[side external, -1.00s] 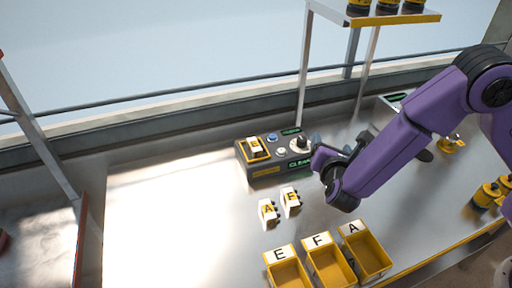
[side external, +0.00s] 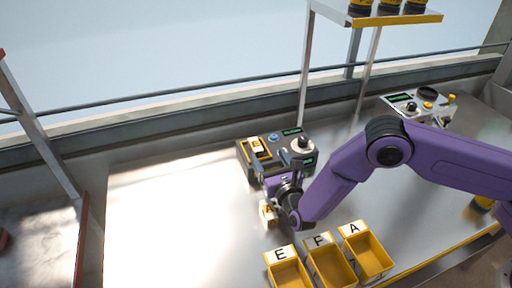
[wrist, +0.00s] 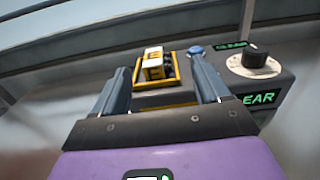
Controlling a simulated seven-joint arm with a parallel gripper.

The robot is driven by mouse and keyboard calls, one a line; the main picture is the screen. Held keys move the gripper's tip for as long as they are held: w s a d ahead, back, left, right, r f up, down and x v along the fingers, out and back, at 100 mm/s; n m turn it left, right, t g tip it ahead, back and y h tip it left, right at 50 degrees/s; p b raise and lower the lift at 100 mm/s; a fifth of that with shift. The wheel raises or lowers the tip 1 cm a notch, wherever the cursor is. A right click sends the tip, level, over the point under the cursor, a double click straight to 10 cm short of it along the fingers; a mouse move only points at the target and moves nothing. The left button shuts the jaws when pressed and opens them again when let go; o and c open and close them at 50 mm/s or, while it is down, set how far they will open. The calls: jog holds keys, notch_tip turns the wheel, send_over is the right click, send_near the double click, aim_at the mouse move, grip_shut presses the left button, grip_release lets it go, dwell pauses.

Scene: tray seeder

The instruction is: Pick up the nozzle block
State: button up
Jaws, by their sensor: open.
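A small white block with a yellow lettered label (side external: 256,145), which I take as the nozzle block, sits in a yellow-rimmed socket on top of the dark seeder unit (side external: 263,176). In the wrist view the block (wrist: 153,64) stands beyond my fingers, between their tips as seen in the picture. My gripper (side external: 273,165) is open and empty, at the near side of the seeder unit. Its two fingers (wrist: 160,72) point toward the socket. I cannot tell the exact gap between fingertips and block.
A white block marked A (side external: 268,213) stands on the table close to my gripper. Yellow bins E (side external: 281,254), F (side external: 319,240) and A (side external: 352,228) line the front. A dial (wrist: 253,62) and blue button (wrist: 195,50) are right of the socket. The table's left is clear.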

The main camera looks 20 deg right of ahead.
aim_at(260, 149)
jog(key=shift+w, duration=0.55)
jog(key=w, duration=0.2)
jog(key=w+f, duration=0.1)
jog(key=w, duration=0.1)
jog(key=shift+a, duration=0.3)
jog(key=shift+w, duration=0.55)
jog(key=shift+r, duration=0.1)
jog(key=c, duration=1.1)
jog(key=shift+a+r, duration=0.1)
jog(key=shift+r, duration=0.05)
jog(key=shift+c, duration=0.2)
